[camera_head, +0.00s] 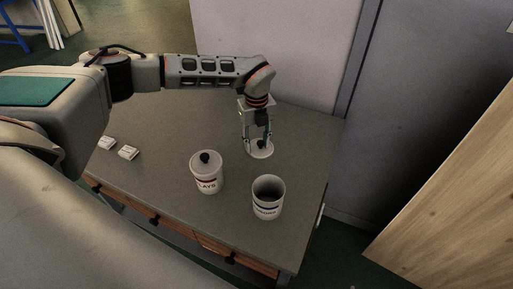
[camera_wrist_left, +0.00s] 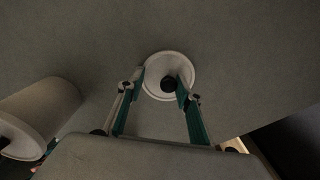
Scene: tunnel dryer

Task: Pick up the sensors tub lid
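The sensors tub lid (camera_head: 261,153) is a white disc with a black knob, lying flat on the grey table near its back edge. My left gripper (camera_head: 256,142) points down over it. In the left wrist view, the lid (camera_wrist_left: 157,61) shows its black knob (camera_wrist_left: 168,83) near the two fingertips of my left gripper (camera_wrist_left: 160,86). The fingers are apart, with a gap visible around the knob, and the gripper is open. An open white tub (camera_head: 268,206) with a partly readable dark label stands in front of the lid. My right gripper is not in view.
A lidded white tub (camera_head: 207,178), its label showing "LAYS", stands left of the open tub; it also shows in the left wrist view (camera_wrist_left: 38,112). Two small white blocks (camera_head: 128,153) lie at the table's left. A grey wall panel (camera_head: 275,50) stands behind the table.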

